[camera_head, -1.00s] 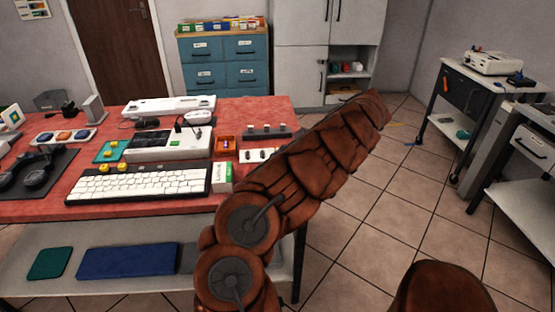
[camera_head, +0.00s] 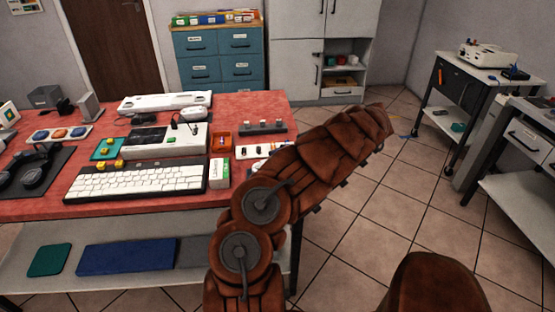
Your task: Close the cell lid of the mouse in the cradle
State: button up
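A small white mouse-like shape (camera_head: 193,114) shows on the red-topped table, at the back right of a white device with a dark panel (camera_head: 167,144). I cannot tell for sure that this is the mouse of the task. The cradle and the cell lid are too small to make out. My brown arm reaches up and right from the bottom middle, in front of the table's right end. Its far end points over the floor right of the table, away from the mouse. No gripper fingers show.
The red table (camera_head: 245,196) holds a white keyboard (camera_head: 140,180), an orange tray (camera_head: 220,142), a headset on a dark mat (camera_head: 38,170) and several small parts. A lower shelf holds flat mats. Carts stand at the right. Tiled floor (camera_head: 390,200) between is clear.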

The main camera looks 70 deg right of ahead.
jog(key=o, duration=1.2)
jog(key=shift+c, duration=0.2)
jog(key=shift+s+d+r, duration=0.1)
jog(key=shift+r, duration=4.65)
jog(key=shift+r, duration=0.25)
